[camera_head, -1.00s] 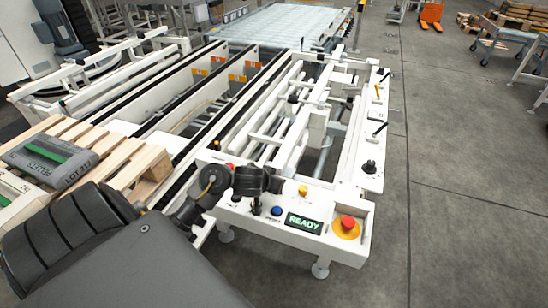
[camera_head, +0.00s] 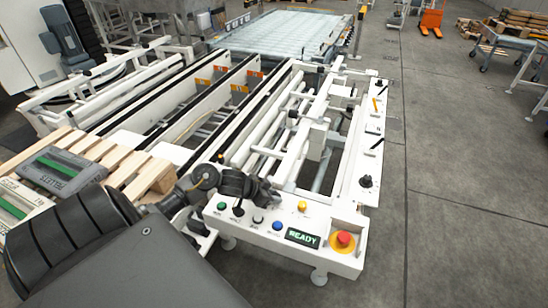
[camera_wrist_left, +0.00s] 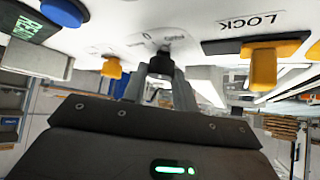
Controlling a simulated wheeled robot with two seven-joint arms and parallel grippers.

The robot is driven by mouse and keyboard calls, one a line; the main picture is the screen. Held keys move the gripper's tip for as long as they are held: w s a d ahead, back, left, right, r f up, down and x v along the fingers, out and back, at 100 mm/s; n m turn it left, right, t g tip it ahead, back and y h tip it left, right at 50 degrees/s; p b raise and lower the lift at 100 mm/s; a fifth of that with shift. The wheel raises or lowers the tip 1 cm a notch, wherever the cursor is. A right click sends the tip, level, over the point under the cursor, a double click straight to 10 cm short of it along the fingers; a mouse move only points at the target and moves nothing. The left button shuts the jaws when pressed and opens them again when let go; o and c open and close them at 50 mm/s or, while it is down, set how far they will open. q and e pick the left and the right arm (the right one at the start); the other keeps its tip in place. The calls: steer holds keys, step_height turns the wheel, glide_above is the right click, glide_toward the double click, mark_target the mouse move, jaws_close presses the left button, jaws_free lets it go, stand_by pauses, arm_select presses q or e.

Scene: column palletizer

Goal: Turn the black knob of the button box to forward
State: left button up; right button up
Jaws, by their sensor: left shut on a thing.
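The white button box (camera_head: 325,258) stands at the near end of the conveyor frame. The black knob (camera_wrist_left: 160,64) shows in the left wrist view between my fingers, in front of a marked label. In the head view my left gripper (camera_head: 272,194) covers this knob at the back of the panel, left of the yellow button (camera_head: 302,206). My left gripper (camera_wrist_left: 162,84) is shut on the black knob. The exact pointing direction of the knob cannot be read. My right gripper is not in view.
The panel also carries a green button (camera_head: 221,206), a small black switch (camera_head: 239,210), a blue button (camera_head: 277,226), a READY display (camera_head: 303,238) and a red emergency stop (camera_head: 344,239). A yellow LOCK handle (camera_wrist_left: 272,62) is close beside the gripper. Open floor (camera_head: 455,200) lies right.

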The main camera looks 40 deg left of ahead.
arm_select(q)
steer(key=shift+a+m+g+h+p, duration=0.2)
steer(key=shift+m+g+h+p, duration=0.2)
steer(key=shift+m+h, duration=0.55)
steer(key=shift+m, duration=0.25)
steer(key=o, duration=1)
steer(key=shift+w, duration=0.1)
steer(key=shift+c, duration=0.2)
steer(key=v, duration=1.1)
steer(key=shift+d, duration=0.15)
